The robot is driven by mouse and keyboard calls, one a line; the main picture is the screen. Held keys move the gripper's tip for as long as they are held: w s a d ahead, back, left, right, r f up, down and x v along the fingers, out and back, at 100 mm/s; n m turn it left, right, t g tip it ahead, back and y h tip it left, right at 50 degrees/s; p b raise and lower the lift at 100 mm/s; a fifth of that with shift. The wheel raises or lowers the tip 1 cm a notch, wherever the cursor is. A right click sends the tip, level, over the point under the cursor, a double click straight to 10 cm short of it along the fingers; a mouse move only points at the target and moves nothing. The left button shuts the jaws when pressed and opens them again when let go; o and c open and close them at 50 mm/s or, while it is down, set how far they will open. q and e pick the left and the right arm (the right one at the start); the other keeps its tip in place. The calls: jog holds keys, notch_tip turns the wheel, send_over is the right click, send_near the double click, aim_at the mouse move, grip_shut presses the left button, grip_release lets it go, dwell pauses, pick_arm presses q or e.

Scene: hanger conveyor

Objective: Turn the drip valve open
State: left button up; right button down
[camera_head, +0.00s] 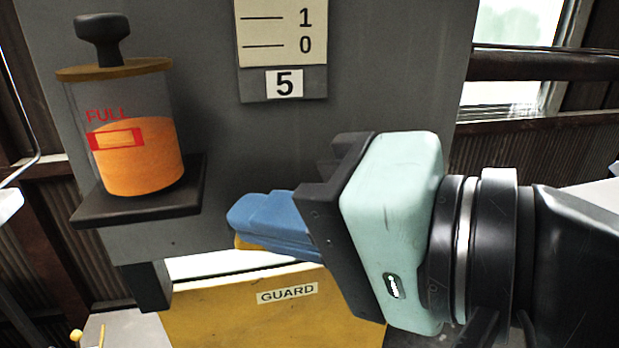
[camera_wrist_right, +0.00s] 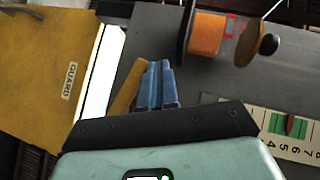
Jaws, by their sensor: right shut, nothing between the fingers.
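A clear oil cup (camera_head: 130,135) with orange liquid, a red FULL mark and a dark knob (camera_head: 102,35) on top stands on a dark shelf on the grey panel. It also shows at the top of the right wrist view (camera_wrist_right: 215,36). A small yellow piece (camera_head: 243,243) shows just under my right fingers, and beside them in the right wrist view (camera_wrist_right: 124,98); I cannot tell whether it is the valve's handle or whether the fingers touch it. My right gripper (camera_head: 252,216), with blue fingers (camera_wrist_right: 157,84), is shut and empty, right of and below the cup. My left gripper is not in view.
A yellow guard (camera_head: 230,312) labelled GUARD stands below the fingers. A numbered scale plate (camera_head: 283,50) is on the panel above; the right wrist view shows its green and red marks (camera_wrist_right: 289,126). A dark bracket (camera_head: 147,285) hangs under the shelf.

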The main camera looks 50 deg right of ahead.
jog(key=shift+w+a+f, duration=0.25)
jog(key=shift+f, duration=0.2)
dwell(0.6)
